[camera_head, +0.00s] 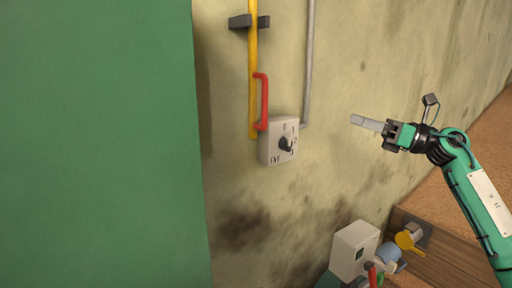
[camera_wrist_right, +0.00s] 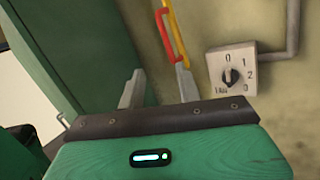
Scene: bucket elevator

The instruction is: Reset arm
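My right gripper (camera_head: 354,121) is in front of the wall, to the right of the control box. Its two grey fingers are apart with nothing between them, as the right wrist view shows (camera_wrist_right: 160,88). My right arm comes in from the right edge. The red handle (camera_head: 263,100) is on the lower end of the yellow pole (camera_head: 253,55), clear of the gripper. The handle also shows beyond the fingers in the right wrist view (camera_wrist_right: 168,36). My left gripper is in neither view.
The grey control box (camera_head: 278,142) has a black rotary knob and numbered marks; it also shows in the right wrist view (camera_wrist_right: 232,71). A grey conduit (camera_head: 309,60) runs up from it. A large green panel (camera_head: 100,140) fills the left. A white box (camera_head: 354,249) is low at right.

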